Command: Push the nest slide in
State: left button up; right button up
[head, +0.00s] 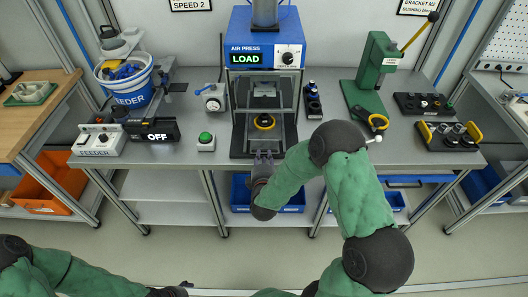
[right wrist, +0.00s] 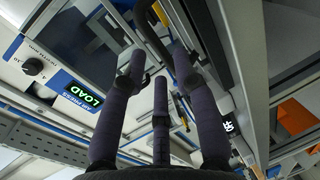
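The blue air press (head: 263,50) stands at the middle of the bench, and its display reads LOAD. Its nest slide, with a yellow-ringed round nest (head: 264,121), lies low in the front part of the press frame. My right gripper (head: 264,156) is at the front edge of the press, just below the nest in the picture. In the right wrist view, its fingers (right wrist: 160,66) are spread apart and hold nothing clear; a dark curved bar shows near their tips. Contact with the slide cannot be told. My left gripper (head: 178,290) is low at the bottom edge, mostly cut off.
A green button box (head: 206,141) and a small gauge (head: 213,97) stand left of the press. The feeder (head: 130,85) is further left, its display reading OFF. A green hand press (head: 374,75) and black trays (head: 423,105) stand to the right. Blue bins sit below the bench.

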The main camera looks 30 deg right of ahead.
aim_at(264, 151)
jog(key=shift+b+x, duration=0.4)
jog(key=shift+x, duration=1.85)
grip_shut()
